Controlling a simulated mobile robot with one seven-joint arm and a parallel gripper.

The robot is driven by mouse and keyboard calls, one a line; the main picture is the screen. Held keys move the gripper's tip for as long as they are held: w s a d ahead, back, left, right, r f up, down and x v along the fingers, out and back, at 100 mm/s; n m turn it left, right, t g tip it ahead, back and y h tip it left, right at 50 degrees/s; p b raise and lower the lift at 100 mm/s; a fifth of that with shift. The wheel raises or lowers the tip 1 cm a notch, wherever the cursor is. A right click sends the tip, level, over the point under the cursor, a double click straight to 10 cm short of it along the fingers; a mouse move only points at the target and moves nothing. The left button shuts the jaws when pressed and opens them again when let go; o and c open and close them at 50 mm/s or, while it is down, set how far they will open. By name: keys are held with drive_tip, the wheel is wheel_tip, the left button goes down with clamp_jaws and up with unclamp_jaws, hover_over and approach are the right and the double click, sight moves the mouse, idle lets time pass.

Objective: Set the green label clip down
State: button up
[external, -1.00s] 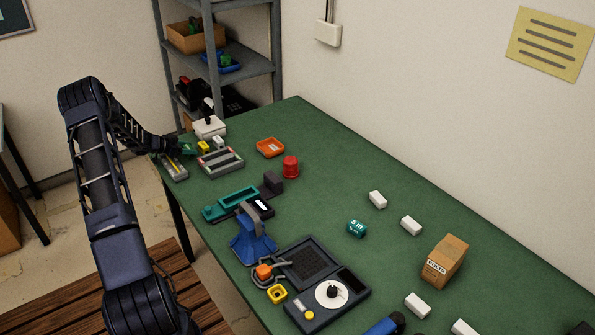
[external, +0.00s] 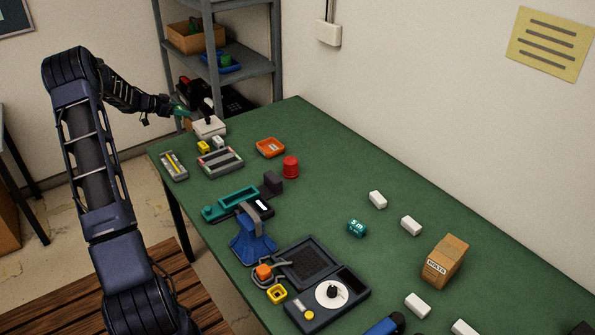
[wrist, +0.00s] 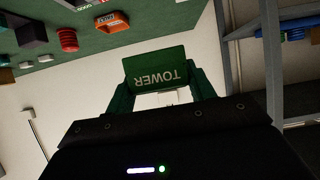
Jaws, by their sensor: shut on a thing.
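The green label clip (external: 181,112) is held in my gripper (external: 172,106), raised above the far left end of the green table, near the shelf. In the wrist view the clip (wrist: 155,66) sits between my fingers (wrist: 160,88), and its face reads TOWER upside down. My gripper is shut on it, and the clip seems to touch nothing else. In the external view the clip is small and partly hidden by the gripper.
A white box with a black knob (external: 209,130) stands just below and right of the clip. A grey tray with yellow strips (external: 174,166), a slotted grey tray (external: 220,162) and an orange tray (external: 270,148) are nearby. The metal shelf (external: 243,67) rises behind.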

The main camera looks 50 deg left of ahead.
drive_tip(key=w+d+m+h, duration=0.3)
drive_tip(key=w+d, duration=1)
drive_tip(key=m+g+h, duration=0.7)
drive_tip(key=m+h, duration=0.1)
drive_tip(key=m, duration=0.2)
hover_over(336, 214)
wheel_tip(336, 214, down, 20)
drive_tip(key=shift+d+r, duration=0.1)
drive_tip(key=shift+r, duration=0.05)
drive_tip(key=shift+s+f, duration=0.2)
drive_tip(key=shift+f, duration=0.25)
